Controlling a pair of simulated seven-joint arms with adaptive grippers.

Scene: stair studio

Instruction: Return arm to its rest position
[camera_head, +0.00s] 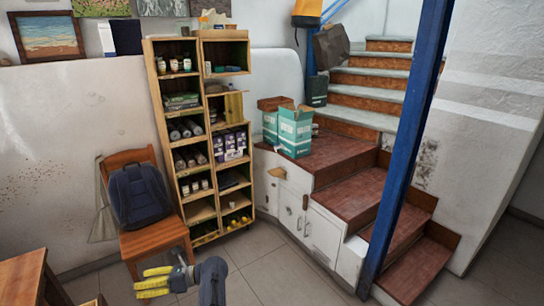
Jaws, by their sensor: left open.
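My left gripper (142,282) shows at the bottom of the head view, left of centre. Its yellow fingers point left and are spread apart, with nothing between them. My grey left arm link (211,281) is beside it at the bottom edge. The gripper appears in front of the tiled floor, below the wooden chair in the picture. My right gripper is not in view.
A wooden chair (155,240) holds a dark blue backpack (138,194). A tall wooden shelf (160,110) of supplies stands behind. A wooden table (22,277) is at lower left. Tiled floor (270,275) is clear.

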